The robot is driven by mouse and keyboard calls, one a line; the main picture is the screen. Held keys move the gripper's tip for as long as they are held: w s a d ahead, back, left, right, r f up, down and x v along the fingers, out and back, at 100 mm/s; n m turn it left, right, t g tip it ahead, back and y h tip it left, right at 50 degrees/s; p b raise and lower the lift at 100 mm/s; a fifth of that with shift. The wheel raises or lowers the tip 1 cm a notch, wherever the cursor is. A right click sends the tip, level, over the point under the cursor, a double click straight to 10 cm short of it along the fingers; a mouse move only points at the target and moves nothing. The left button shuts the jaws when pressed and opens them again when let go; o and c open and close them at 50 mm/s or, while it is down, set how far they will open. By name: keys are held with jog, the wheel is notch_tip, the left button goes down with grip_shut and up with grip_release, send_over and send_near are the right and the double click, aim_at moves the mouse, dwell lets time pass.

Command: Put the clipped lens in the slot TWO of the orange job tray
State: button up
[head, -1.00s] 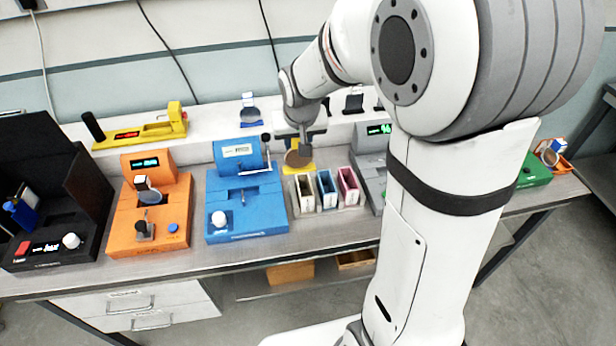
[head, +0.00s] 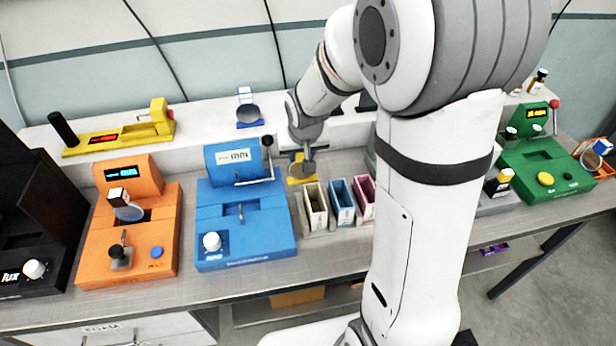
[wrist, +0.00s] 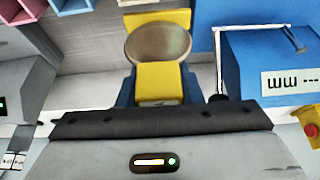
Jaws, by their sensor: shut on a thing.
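My gripper (head: 305,160) is shut on the yellow clip (wrist: 157,82) of a round lens (wrist: 158,45). In the wrist view the clip sits between the two fingertips, with the grey-brown lens beyond it. A yellow patch (wrist: 155,18) shows behind the lens; I cannot tell whether they touch. In the head view the gripper is just behind the coloured bins and partly hides the lens. An orange tray (head: 607,166) stands at the far right edge, partly cut off. A blue-clipped lens (head: 600,147) shows at it. Its slot labels are not readable.
A blue device (head: 245,225) with a raised lever and an orange device (head: 110,245) stand left of the gripper. Cream (head: 316,208), blue (head: 342,203) and pink bins are close in front. A green device (head: 545,180) lies between my arm and the tray.

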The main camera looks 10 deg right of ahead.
aim_at(300, 168)
jog(key=shift+a+f, duration=0.2)
jog(key=shift+f, duration=2.5)
jog(key=shift+f, duration=0.1)
jog(key=o, duration=1)
jog(key=shift+o, duration=0.2)
